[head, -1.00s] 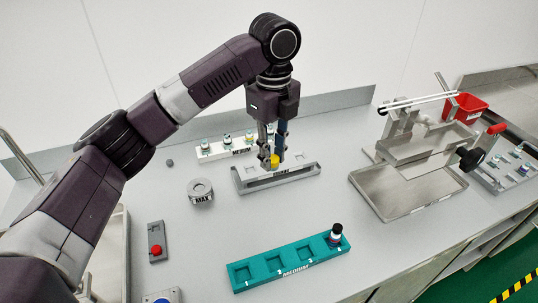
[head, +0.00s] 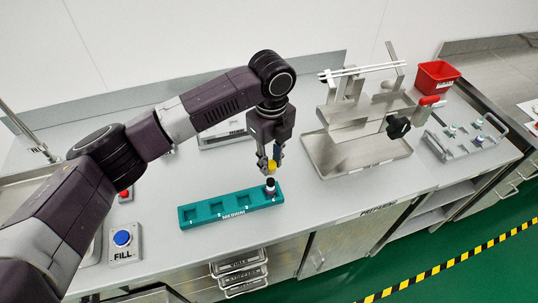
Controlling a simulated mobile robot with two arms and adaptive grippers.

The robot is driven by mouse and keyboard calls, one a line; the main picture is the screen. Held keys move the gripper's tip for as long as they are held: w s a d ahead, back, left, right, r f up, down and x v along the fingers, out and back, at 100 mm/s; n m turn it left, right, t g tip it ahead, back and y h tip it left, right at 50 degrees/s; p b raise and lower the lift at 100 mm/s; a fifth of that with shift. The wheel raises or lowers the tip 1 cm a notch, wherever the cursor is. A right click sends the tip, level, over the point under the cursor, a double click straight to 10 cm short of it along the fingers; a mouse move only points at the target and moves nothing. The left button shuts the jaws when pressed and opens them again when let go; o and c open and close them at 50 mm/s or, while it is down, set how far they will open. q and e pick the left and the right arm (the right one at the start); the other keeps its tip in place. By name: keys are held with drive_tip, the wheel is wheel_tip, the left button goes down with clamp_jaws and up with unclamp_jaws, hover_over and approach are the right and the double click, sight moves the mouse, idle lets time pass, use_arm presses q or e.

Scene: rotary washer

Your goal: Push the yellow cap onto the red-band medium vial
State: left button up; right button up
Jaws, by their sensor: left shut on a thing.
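My left gripper (head: 272,162) is shut on the yellow cap (head: 272,167). It holds the cap just above a medium vial (head: 270,186). The vial stands upright in the right-hand end slot of the teal rack (head: 222,212) marked MEDIUM; its dark upper part shows, but its band is too small to make out clearly. The cap and the vial look apart or nearly touching; I cannot tell the exact gap. The other rack slots look empty. My right gripper is not in view.
A blue FILL button (head: 122,238) and a red button (head: 124,194) are at the left. A metal tray with a clamp stand (head: 357,160) stands at the right, with a red bin (head: 436,77) beyond. A light rack behind my gripper is partly hidden. The counter around the teal rack is clear.

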sight(271, 181)
use_arm(q)
drive_tip(key=shift+a+f+b, duration=0.15)
drive_tip(key=shift+f+b, duration=0.35)
drive_tip(key=shift+f, duration=0.1)
drive_tip(key=shift+f+b, duration=0.25)
drive_tip(key=shift+b, duration=0.1)
drive_tip(key=shift+d+f+b, duration=0.3)
drive_tip(key=shift+f+b, duration=0.55)
drive_tip(key=shift+b, duration=0.2)
drive_tip(key=shift+a+f+b, duration=0.1)
drive_tip(key=shift+f+b, duration=0.2)
drive_tip(key=shift+f, duration=1)
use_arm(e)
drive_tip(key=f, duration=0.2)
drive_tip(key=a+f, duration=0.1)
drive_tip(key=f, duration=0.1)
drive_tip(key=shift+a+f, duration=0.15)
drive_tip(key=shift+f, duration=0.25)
use_arm(q)
drive_tip(key=shift+r, duration=0.1)
